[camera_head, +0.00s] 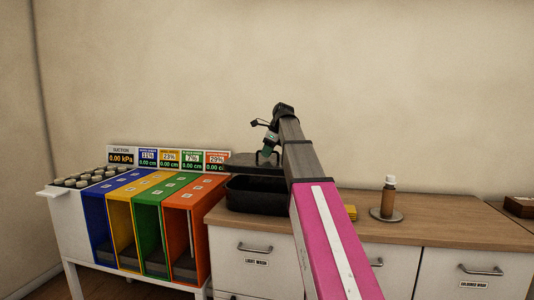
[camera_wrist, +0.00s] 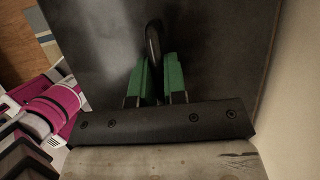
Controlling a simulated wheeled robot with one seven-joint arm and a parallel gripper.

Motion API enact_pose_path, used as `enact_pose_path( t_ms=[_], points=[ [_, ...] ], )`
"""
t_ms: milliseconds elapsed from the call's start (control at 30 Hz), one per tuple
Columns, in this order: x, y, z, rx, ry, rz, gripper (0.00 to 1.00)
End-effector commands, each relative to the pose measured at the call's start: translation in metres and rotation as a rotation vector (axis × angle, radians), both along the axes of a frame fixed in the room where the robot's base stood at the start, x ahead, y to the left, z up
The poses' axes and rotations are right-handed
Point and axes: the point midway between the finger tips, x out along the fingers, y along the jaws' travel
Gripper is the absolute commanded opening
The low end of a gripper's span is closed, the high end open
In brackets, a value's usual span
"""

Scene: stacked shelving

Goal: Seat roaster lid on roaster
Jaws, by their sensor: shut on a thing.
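The roaster (camera_head: 258,199) is a black rectangular pan on the left part of the wooden counter. The dark roaster lid (camera_head: 241,163) shows just above and behind the pan's far rim. How far the lid is from the rim is hard to tell. My gripper (camera_head: 267,151) has green fingers and is shut on the lid's handle. In the wrist view, my gripper (camera_wrist: 159,75) has its fingers on either side of the black loop handle (camera_wrist: 153,42), over the flat dark lid (camera_wrist: 215,55). My arm hides the right side of the roaster and lid.
Blue, yellow, green and orange bins (camera_head: 181,235) stand left of the counter, with label signs (camera_head: 171,158) behind. A brown bottle (camera_head: 388,197) on a round base and a yellow item (camera_head: 351,212) stand right of my arm. The counter between bottle and dark box (camera_head: 520,206) is clear.

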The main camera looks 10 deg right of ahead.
Motion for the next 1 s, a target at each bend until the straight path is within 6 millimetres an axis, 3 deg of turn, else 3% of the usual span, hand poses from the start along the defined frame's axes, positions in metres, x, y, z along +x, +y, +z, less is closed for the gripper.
enact_pose_path(
  t_ms=[267,700,1000],
  points=[
    [0.0,0.0,-0.011,0.001,0.0,0.0,0.0],
    [0.0,0.0,-0.046,0.0,0.0,0.0,0.0],
    [0.0,0.0,-0.056,0.0,0.0,0.0,0.0]
  ],
)
